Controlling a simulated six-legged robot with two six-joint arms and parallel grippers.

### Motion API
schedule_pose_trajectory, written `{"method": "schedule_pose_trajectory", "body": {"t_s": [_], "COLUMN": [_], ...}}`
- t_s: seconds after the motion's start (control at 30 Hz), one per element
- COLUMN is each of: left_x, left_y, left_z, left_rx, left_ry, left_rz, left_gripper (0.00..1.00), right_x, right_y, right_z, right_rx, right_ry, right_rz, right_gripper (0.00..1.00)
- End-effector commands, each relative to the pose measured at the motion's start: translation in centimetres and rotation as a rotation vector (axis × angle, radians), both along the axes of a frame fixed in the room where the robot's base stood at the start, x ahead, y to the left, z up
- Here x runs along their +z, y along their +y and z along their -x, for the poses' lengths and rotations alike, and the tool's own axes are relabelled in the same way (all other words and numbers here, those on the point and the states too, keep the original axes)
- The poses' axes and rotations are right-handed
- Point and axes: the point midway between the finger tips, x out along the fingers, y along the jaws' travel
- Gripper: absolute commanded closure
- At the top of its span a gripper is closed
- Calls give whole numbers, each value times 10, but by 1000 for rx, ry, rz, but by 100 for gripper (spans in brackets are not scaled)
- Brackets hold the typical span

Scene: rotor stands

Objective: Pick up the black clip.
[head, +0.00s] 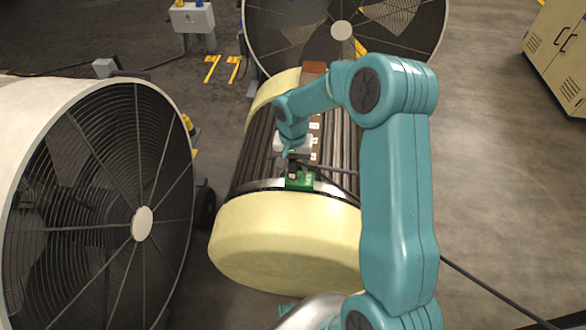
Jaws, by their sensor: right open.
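A large rotor with a dark ribbed middle and cream end rings (285,240) lies in the centre of the head view. My right gripper (291,163) is over its ribbed part, fingers pointing down, jaws open. A small dark piece (293,174) at the fingertips, against a green block (304,181), looks like the black clip. It is partly hidden by the gripper, and I cannot tell whether the fingers touch it. The green block sits by the metal band at the near cream ring. My left gripper is not in view.
A big caged fan (142,223) stands close on the left, and another fan (341,30) stands behind the rotor. A beige cabinet (556,60) is at the far right. A black cable (490,290) crosses the clear floor at right.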

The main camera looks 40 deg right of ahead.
Motion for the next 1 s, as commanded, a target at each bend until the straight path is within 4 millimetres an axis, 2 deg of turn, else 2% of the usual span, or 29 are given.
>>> {"method": "schedule_pose_trajectory", "body": {"t_s": [0.13, 0.17, 0.3, 0.33, 0.6, 0.77, 0.87, 1.0], "left_x": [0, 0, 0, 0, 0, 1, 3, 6], "left_y": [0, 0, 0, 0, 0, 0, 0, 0], "left_z": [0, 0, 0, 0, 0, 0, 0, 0], "left_rx": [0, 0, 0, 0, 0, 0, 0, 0], "left_ry": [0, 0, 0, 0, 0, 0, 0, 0], "left_rz": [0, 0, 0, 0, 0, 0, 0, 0], "left_gripper": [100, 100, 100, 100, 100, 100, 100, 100], "right_x": [0, 0, 0, 0, 1, 11, 27, 61], "right_y": [0, 0, 0, 0, 0, 0, 0, 0], "right_z": [0, 0, 0, 0, 0, -1, -1, -1], "right_rx": [0, 0, 0, 0, 0, 0, 0, 0], "right_ry": [0, 0, 0, 0, -1, -1, -5, -6], "right_rz": [0, 0, 0, 0, -1, 0, 1, 1], "right_gripper": [42, 48, 94, 100, 100, 100, 100, 100]}}
